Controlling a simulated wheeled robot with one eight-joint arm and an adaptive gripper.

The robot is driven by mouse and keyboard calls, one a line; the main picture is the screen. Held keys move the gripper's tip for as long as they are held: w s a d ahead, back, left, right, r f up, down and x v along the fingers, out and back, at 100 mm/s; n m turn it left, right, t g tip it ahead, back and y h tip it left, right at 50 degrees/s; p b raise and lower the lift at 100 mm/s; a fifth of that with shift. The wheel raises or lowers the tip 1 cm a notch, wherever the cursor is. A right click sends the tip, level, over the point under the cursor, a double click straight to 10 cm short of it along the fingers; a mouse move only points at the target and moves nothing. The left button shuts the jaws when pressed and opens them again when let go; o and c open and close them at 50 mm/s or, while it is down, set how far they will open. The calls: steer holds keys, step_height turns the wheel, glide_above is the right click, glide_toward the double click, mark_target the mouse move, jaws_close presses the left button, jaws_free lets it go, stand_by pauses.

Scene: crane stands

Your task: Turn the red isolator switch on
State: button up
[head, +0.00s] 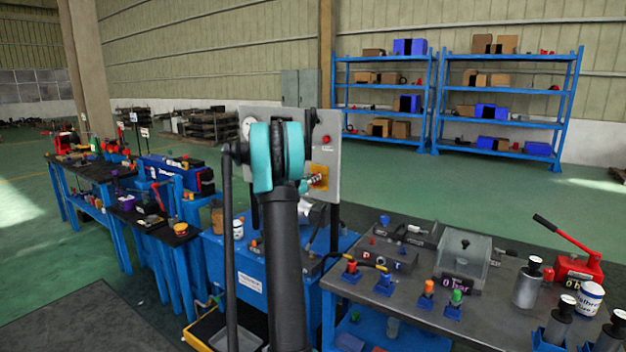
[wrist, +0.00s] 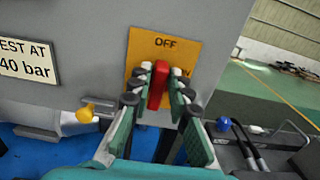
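The red isolator switch (wrist: 157,86) is a red handle on a yellow plate (wrist: 139,50) marked OFF at the top. The handle stands roughly upright, in line with the OFF mark. My gripper (wrist: 160,78) has one finger on each side of the handle, with the tips close to the plate. Whether the fingers touch the handle is not clear. The lower part of the plate is hidden behind the fingers. In the head view, my gripper's teal end blocks part of the grey panel (head: 328,135), and the yellow plate (head: 318,180) shows just to its right.
A label reading 40 bar (wrist: 27,62) and a yellow-handled valve (wrist: 85,114) are left of the switch. A blue knob (wrist: 223,124) is at lower right. A dark workbench (head: 400,285) with fittings and a red hand pump (head: 575,266) stands right of the panel.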

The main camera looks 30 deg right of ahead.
jaws_close()
steer(key=shift+m, duration=0.3)
steer(key=shift+s+d+f+m, duration=0.1)
steer(key=shift+s+f+m, duration=0.2)
steer(key=shift+m, duration=2.55)
steer(key=shift+s+d+f+m, duration=0.1)
steer(key=shift+s+f+m, duration=0.2)
steer(key=shift+m, duration=2.6)
steer(key=shift+s+d+f+m, duration=0.1)
steer(key=shift+s+f+m, duration=0.2)
steer(key=shift+m, duration=2.55)
steer(key=o, duration=0.5)
jaws_free()
